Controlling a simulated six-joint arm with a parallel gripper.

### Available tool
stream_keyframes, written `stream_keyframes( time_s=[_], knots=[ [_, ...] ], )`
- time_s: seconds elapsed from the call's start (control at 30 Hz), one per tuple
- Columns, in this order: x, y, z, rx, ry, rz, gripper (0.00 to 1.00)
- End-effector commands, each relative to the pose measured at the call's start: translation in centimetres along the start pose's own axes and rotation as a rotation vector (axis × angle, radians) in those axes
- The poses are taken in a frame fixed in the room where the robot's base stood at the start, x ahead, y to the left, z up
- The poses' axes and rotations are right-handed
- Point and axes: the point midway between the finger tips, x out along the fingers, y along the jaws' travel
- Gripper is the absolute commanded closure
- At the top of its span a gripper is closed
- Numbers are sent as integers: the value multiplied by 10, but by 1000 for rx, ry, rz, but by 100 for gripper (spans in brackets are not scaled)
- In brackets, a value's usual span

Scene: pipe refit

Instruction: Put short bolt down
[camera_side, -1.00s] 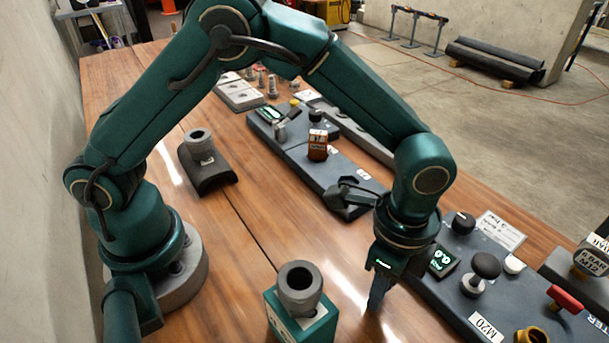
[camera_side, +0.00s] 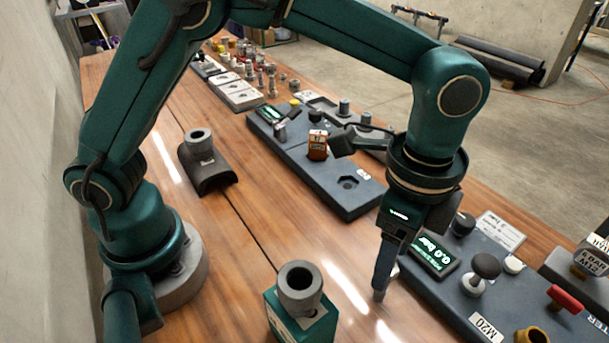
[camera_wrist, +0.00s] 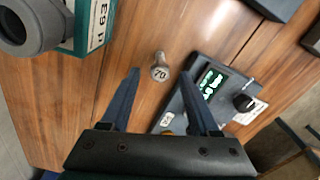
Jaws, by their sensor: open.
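A grey metal bolt (camera_wrist: 160,72) marked "70" on its head is on the wooden table. In the wrist view it appears between my two fingertips, with a gap on each side. I cannot tell whether it stands upright or lies tilted. My gripper (camera_side: 380,293) is open, points down and is empty. In the side view its fingers are just left of the gauge panel, and the bolt cannot be made out there.
A green block holding a grey pipe fitting (camera_side: 299,285) stands front centre. The dark panel with a lit display (camera_side: 432,256), knobs and a red handle is at the right. A dark plate with a hex recess (camera_side: 348,183) lies behind.

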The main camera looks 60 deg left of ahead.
Motion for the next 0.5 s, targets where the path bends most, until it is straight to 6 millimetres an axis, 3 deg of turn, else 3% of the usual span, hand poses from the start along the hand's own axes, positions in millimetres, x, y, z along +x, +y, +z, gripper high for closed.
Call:
stream_keyframes(
  time_s=[0.1,0.33,0.5],
  knots=[
    [-23,-1,-1,0,4,-3,38],
    [-43,0,0,-4,1,-1,38],
    [-61,-7,19,-104,34,-26,38]
  ],
)
